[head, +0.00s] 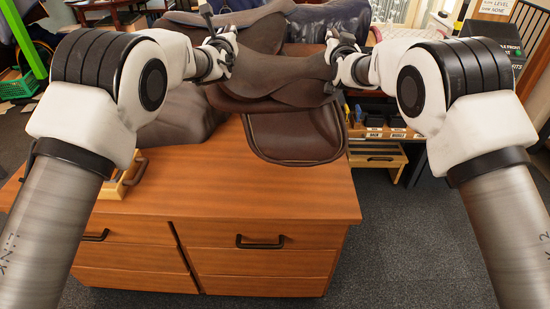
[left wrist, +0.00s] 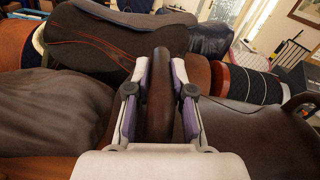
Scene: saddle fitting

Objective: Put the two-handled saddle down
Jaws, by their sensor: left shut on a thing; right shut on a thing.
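The two-handled saddle (head: 292,128) is brown leather and hangs between my two grippers in the head view, in front of and over the far right of the wooden cabinet top. My left gripper (head: 222,55) is shut on its left side. The left wrist view shows a brown handle (left wrist: 158,100) between the fingers of my left gripper (left wrist: 159,95). My right gripper (head: 338,55) is shut on the saddle's right side; its fingers are small and partly hidden. I cannot tell whether the saddle's underside touches anything.
The wooden cabinet (head: 240,200) has a clear front top. Other dark saddles (left wrist: 115,45) are behind. A low wooden stool (head: 378,160) and shelf stand right, above grey carpet.

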